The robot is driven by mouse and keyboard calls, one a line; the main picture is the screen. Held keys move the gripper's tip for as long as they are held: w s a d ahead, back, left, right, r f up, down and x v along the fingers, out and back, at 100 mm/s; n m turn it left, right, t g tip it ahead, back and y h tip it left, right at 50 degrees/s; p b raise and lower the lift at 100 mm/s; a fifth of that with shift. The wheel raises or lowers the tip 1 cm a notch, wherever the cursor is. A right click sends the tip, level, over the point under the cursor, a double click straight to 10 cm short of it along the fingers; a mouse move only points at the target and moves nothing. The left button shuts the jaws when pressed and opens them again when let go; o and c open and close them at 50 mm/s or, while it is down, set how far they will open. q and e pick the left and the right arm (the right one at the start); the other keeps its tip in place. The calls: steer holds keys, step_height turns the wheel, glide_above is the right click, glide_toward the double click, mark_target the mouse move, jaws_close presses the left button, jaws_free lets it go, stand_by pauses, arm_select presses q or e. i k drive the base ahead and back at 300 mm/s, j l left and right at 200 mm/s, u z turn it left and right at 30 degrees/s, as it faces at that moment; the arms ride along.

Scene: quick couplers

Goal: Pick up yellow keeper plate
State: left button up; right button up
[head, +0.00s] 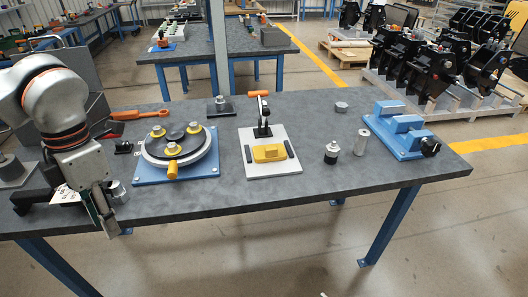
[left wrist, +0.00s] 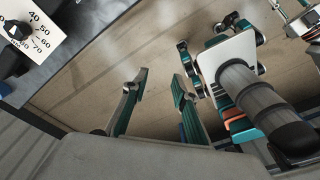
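The yellow keeper plate (head: 270,153) lies on a pale base plate (head: 258,170) in the middle of the workbench, in front of an upright toggle clamp with an orange handle (head: 259,94). My left gripper (head: 105,218) hangs at the bench's front left edge, well to the left of the keeper plate. Its two fingers stand apart with nothing between them in the left wrist view (left wrist: 159,78). The keeper plate does not show in the left wrist view. I see no right gripper in the head view.
A blue plate (head: 205,172) with a round dark fixture and yellow knobs stands between my left gripper and the pale base plate. Two small cylinders (head: 361,142) (head: 331,153) and a blue vise (head: 400,130) stand to the right. The bench front is mostly clear.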

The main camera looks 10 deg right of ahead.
mark_target(262, 153)
steer(key=i+j+z, duration=0.1)
steer(key=j, duration=0.25)
steer(key=i+j+z, duration=0.1)
steer(key=i+j, duration=0.2)
steer(key=i+l+z, duration=0.1)
steer(key=z, duration=0.35)
steer(key=i+l+z, duration=0.1)
steer(key=z, duration=0.35)
steer(key=i+z, duration=0.2)
steer(key=z, duration=0.3)
